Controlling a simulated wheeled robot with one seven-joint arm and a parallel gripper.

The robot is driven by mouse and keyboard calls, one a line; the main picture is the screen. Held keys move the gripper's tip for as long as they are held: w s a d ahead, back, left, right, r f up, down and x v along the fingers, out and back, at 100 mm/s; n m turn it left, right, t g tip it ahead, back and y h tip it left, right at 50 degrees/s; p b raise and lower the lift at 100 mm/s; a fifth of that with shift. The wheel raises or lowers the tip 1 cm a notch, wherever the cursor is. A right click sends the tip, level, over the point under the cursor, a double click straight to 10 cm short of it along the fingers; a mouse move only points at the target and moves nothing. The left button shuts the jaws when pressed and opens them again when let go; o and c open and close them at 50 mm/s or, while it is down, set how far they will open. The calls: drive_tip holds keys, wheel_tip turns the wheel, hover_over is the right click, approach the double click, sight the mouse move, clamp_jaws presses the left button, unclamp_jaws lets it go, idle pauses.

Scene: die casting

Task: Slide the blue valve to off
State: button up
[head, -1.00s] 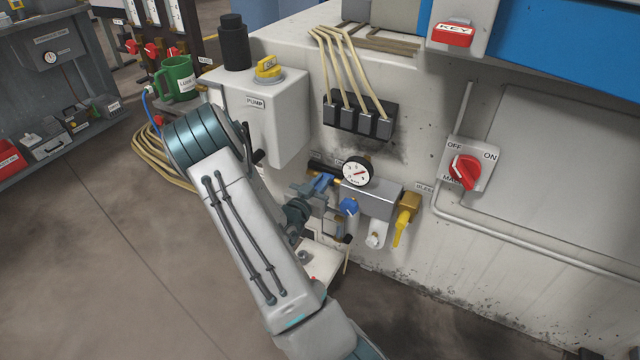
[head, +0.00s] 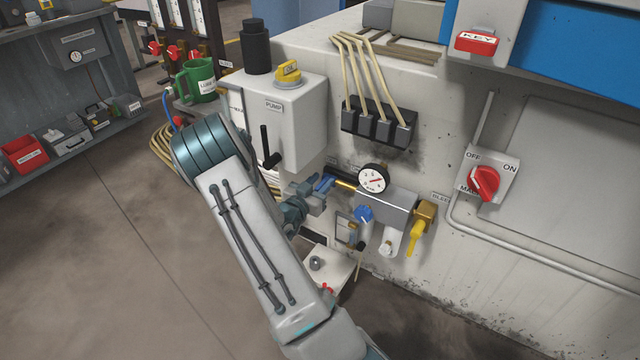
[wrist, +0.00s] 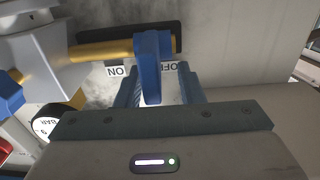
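The blue valve (head: 325,184) is a slider on a brass pipe (wrist: 100,50), left of the pressure gauge in the head view. In the wrist view the blue valve (wrist: 152,68) stands upright near the pipe's right end. The upside-down ON label (wrist: 116,71) is to its left, and it partly covers the OFF label (wrist: 168,67). My gripper (head: 313,197) is at the valve. In the wrist view my gripper (wrist: 160,90) has one finger on each side of it, with a clear gap on the right and a thin one on the left.
A pressure gauge (head: 373,179), a blue knob (head: 364,213) and a yellow handle (head: 417,238) sit close on the right. The pump box (head: 290,125) with its black lever (head: 268,150) is above left. A dark hose block (head: 378,127) is above.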

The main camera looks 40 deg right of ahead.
drive_tip(key=p+v, duration=0.3)
drive_tip(key=v, duration=1.1)
drive_tip(key=shift+d, duration=0.1)
drive_tip(key=w+a+r+n+t+y+p, duration=0.1)
drive_tip(key=w+a+r+n+y+p, duration=0.15)
drive_tip(key=a+r+y+p, duration=0.6)
drive_tip(key=w+a+r+n+t+y+p, duration=0.1)
drive_tip(key=w+a+r+y+p, duration=0.3)
drive_tip(key=r, duration=0.7)
drive_tip(key=s+a+r+n+g+y+p, duration=0.1)
drive_tip(key=s+a+r+n+y+p, duration=0.2)
drive_tip(key=r, duration=0.4)
drive_tip(key=s+a+r+n+g+y+p, duration=0.1)
drive_tip(key=s+a+r+y+p, duration=0.2)
drive_tip(key=r+p, duration=0.4)
drive_tip(key=s+d+r+n+g+h+p, duration=0.2)
drive_tip(key=s+r+p, duration=0.6)
drive_tip(key=s+r, duration=0.8)
drive_tip(key=s+n+g, duration=0.2)
drive_tip(key=s+n, duration=0.1)
drive_tip(key=shift+s+r+n, duration=0.2)
drive_tip(key=shift+n, duration=0.15)
